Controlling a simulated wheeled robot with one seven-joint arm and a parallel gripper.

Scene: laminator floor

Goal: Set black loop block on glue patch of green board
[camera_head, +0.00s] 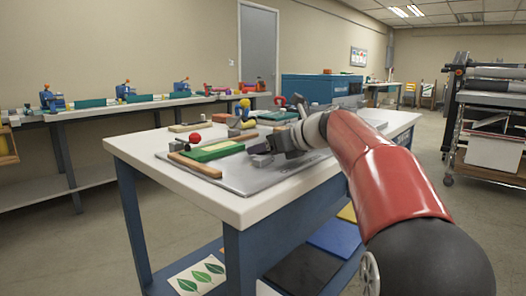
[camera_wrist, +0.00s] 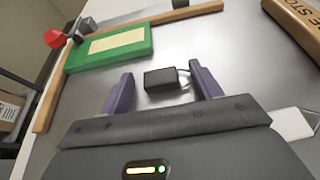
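The black loop block (camera_wrist: 160,79) lies on the grey metal plate in the wrist view, with a thin metal loop on its right side. My gripper (camera_wrist: 163,88) is open, its two purple fingers on either side of the block. A gap shows between the left finger and the block; the loop is close to the right finger, and I cannot tell if they touch. The green board (camera_wrist: 135,51) lies beyond the block to the upper left, with the pale glue patch (camera_wrist: 117,41) bare on top. The board also shows in the head view (camera_head: 208,155), left of my gripper (camera_head: 268,150).
Wooden strips (camera_wrist: 48,100) edge the plate beside and behind the board. A red knob (camera_wrist: 54,38) stands at the board's far left corner. A brown lettered box (camera_wrist: 295,22) is at upper right. Bare plate (camera_wrist: 205,45) lies between block and back strip.

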